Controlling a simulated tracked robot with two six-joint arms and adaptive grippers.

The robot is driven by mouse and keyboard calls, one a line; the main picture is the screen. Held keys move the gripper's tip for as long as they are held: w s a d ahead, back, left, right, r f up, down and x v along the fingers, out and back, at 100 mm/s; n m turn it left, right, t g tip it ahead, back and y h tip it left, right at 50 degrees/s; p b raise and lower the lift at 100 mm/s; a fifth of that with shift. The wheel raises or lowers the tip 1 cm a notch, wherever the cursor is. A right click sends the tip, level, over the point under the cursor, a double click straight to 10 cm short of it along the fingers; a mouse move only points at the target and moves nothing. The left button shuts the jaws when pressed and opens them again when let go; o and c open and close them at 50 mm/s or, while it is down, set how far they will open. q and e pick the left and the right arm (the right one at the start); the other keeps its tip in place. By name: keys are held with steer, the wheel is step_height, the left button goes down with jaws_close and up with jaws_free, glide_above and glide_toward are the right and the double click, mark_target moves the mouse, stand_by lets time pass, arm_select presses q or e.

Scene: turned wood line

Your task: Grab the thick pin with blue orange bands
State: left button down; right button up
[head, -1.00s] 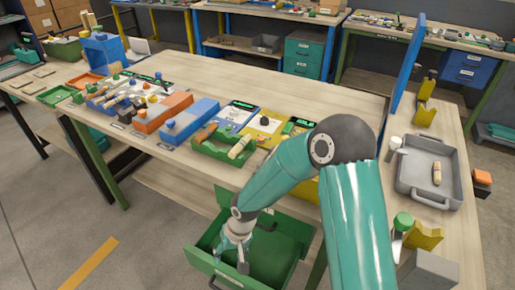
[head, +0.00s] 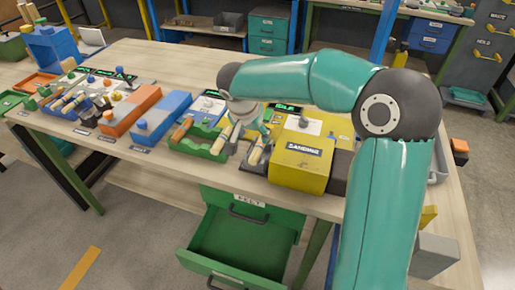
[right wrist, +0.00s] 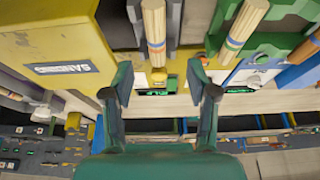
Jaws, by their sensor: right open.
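A pale wooden pin with a blue band and an orange band (right wrist: 155,30) lies on a dark grey holder in the right wrist view. It shows in the head view (head: 256,151) beside the yellow sanding box. A second pale pin with a blue band (right wrist: 241,25) lies in the green tray (head: 190,147); it also shows in the head view (head: 221,141). Which pin is thicker is hard to tell. My right gripper (right wrist: 161,88) is open and empty, its fingertips either side of the first pin's line and short of its end. My left gripper is out of view.
The yellow sanding box (head: 301,165) stands close beside the grey holder. Blue (head: 162,116) and orange (head: 131,109) boxes stand left of the green tray. A green drawer (head: 240,245) hangs open below the table edge. The table behind the stations is clear.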

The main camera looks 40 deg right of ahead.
mark_target(259, 145)
steer(key=x, duration=0.3)
steer(key=shift+d+f+p, duration=0.3)
steer(key=shift+f+p, duration=0.05)
steer(key=shift+f, duration=0.05)
steer(key=x, duration=0.1)
steer(key=p+x, duration=0.1)
steer(key=x, duration=0.1)
steer(key=shift+d+f, duration=0.2)
steer(key=shift+d, duration=0.2)
steer(key=shift+w+d+f, duration=0.1)
steer(key=shift+w+f, duration=0.05)
steer(key=shift+f, duration=0.3)
steer(key=shift+f+b, duration=0.2)
steer(key=shift+b, duration=0.5)
jaws_close()
